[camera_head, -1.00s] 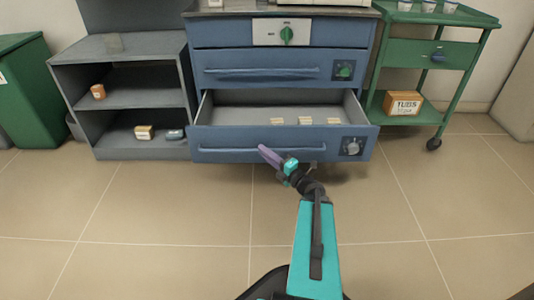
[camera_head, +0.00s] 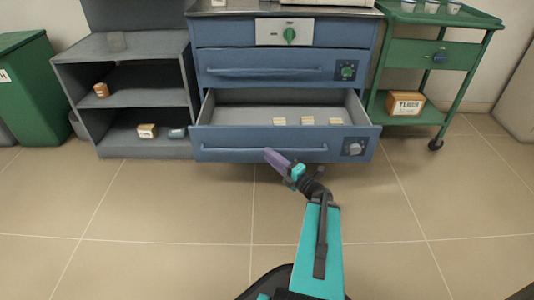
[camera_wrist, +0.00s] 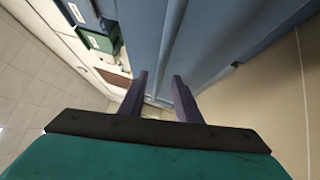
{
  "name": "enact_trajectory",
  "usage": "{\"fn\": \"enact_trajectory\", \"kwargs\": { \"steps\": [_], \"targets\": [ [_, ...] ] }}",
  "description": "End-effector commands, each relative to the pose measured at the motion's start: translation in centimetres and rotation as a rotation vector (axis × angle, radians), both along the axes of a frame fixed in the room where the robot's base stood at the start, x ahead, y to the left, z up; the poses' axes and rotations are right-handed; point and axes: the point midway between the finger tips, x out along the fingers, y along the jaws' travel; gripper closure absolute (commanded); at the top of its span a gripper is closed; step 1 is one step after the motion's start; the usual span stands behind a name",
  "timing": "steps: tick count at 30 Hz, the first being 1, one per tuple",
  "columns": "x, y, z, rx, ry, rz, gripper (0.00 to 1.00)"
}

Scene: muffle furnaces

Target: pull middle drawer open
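The blue cabinet (camera_head: 198,75) has a closed middle drawer (camera_head: 280,69) with a long bar handle (camera_head: 265,73) and a green knob. Below it the bottom drawer (camera_head: 225,145) stands open, with several small pale blocks inside.
A grey shelf (camera_head: 125,50) stands left of the cabinet and a green bin (camera_head: 28,95) further left. A green cart (camera_head: 410,118) with a labelled box (camera_head: 405,103) stands on the right. The tiled floor (camera_head: 150,210) in front is clear.

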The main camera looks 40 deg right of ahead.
Motion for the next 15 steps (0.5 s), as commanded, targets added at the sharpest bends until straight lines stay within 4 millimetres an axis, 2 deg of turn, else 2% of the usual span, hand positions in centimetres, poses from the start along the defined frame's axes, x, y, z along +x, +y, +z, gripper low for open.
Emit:
{"fn": "enact_trajectory", "kwargs": {
  "steps": [15],
  "targets": [
    [-6.6,-0.5,-0.8,0.001,0.0,-0.001,0.7]
  ]
}}
